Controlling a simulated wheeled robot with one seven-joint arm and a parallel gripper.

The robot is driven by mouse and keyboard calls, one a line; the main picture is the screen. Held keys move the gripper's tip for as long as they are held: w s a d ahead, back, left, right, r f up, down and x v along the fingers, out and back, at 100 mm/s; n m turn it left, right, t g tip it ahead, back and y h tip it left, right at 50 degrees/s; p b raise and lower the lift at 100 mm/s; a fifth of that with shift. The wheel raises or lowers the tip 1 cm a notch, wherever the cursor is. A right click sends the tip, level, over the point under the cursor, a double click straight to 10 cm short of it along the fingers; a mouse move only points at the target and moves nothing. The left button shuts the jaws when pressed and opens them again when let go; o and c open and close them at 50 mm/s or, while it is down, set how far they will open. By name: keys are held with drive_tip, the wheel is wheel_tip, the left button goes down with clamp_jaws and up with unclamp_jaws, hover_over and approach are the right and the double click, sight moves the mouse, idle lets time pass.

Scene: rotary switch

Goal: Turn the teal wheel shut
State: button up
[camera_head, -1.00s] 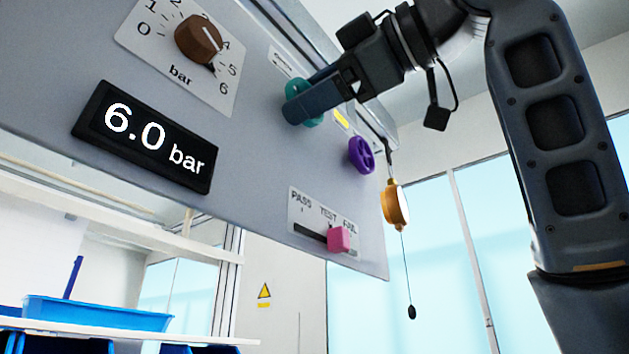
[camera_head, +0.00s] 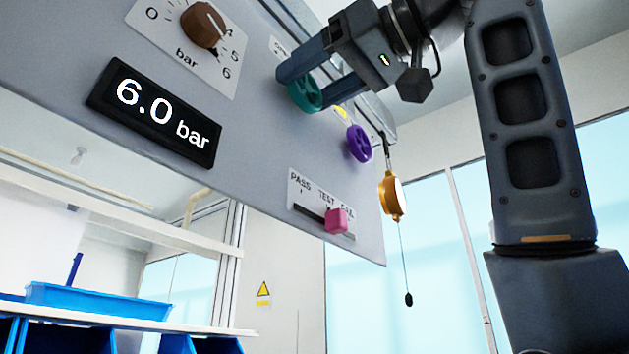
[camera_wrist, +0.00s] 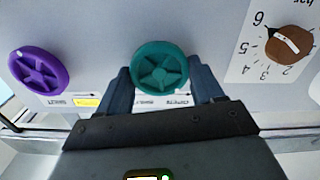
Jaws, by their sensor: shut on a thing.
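The teal wheel (camera_head: 305,92) is a spoked handwheel on the grey panel (camera_head: 262,170). It also shows face-on in the wrist view (camera_wrist: 160,68), upside down with the panel. My gripper (camera_head: 308,92) has one finger on each side of the wheel's rim and is shut on it. In the wrist view the gripper (camera_wrist: 161,84) fingers flank the wheel at left and right. The labels near the wheel are partly hidden by the fingers.
A purple wheel (camera_head: 359,143) sits close beside the teal one. A brown knob (camera_head: 203,25), a display (camera_head: 155,112) reading 6.0 bar and a pink slider (camera_head: 336,220) are on the same panel. An orange reel (camera_head: 391,197) hangs at the panel's right edge.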

drive_tip(key=m+b, duration=0.1)
drive_tip(key=m, duration=0.3)
drive_tip(key=shift+f, duration=0.2)
drive_tip(key=shift+w+m+b, duration=0.1)
drive_tip(key=shift+m+b, duration=0.65)
drive_tip(key=shift+m, duration=1.55)
drive_tip(key=shift+d, duration=0.1)
drive_tip(key=o, duration=1)
drive_tip(key=shift+r, duration=0.15)
drive_tip(key=shift+o, duration=0.2)
drive_tip(key=b+v, duration=0.2)
drive_tip(key=v, duration=0.5)
drive_tip(key=shift+s+d, duration=0.25)
drive_tip(key=shift+d, duration=0.1)
